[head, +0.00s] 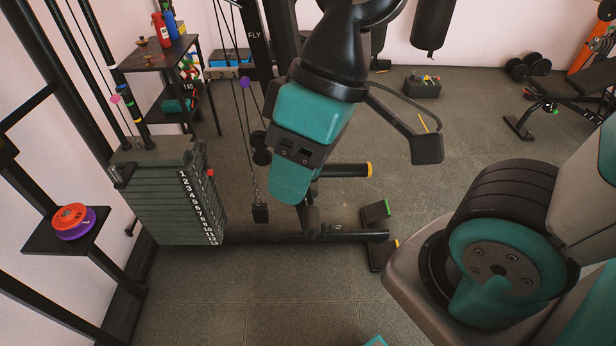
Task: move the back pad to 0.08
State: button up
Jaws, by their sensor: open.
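My gripper (287,192) hangs in the middle of the head view, pointing down on a black wrist. It is teal and dark grey, and open. I see nothing held in it. Behind it stands the dark frame of a machine marked FLY (253,36). I cannot make out the back pad for certain; my gripper and wrist cover the middle of the machine. A dark bar with a yellow end (347,170) sticks out to the right behind the gripper. The gap between them cannot be told.
A weight stack (182,200) with a red pin stands left. A small shelf (62,240) holds red and purple discs. A rack (160,62) holds bottles. Open floor lies beyond, right of centre.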

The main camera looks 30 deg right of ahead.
aim_at(281, 18)
jog(key=u, duration=0.8)
jog(key=k, duration=1.1)
jog(key=u, duration=1.4)
jog(key=i, duration=1.05)
jog(key=z, duration=1.35)
jog(key=i, duration=0.75)
jog(key=z, duration=0.85)
